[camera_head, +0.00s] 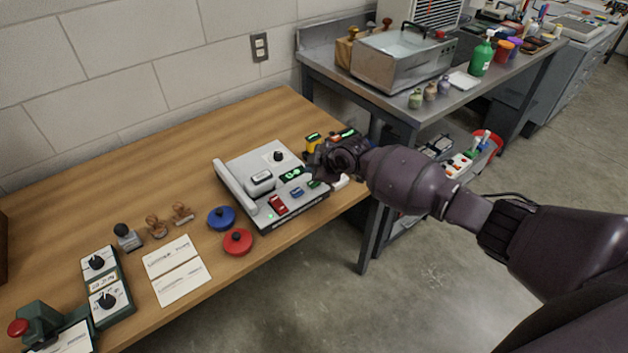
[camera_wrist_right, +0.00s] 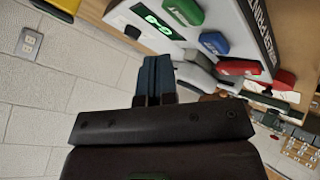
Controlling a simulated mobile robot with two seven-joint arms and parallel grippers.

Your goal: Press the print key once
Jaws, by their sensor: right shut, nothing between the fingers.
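A light grey desk machine (camera_head: 255,165) stands on the wooden table. On its front panel are a red key (camera_head: 278,204), a blue key (camera_head: 297,191) and a green key (camera_head: 313,183), beside a lit green display (camera_head: 292,174). I cannot read which key is the print key. My right gripper (camera_head: 318,168) is at the machine's right end, shut and empty, and hides part of it. In the right wrist view its shut fingers (camera_wrist_right: 154,78) are in front of the display (camera_wrist_right: 152,20), green key (camera_wrist_right: 183,12) and blue key (camera_wrist_right: 215,42). Contact is not visible. My left gripper is not in view.
Stamps, cards (camera_head: 178,270) and a dial box (camera_head: 106,288) are to the left. A metal bench (camera_head: 400,105) stands behind on the right.

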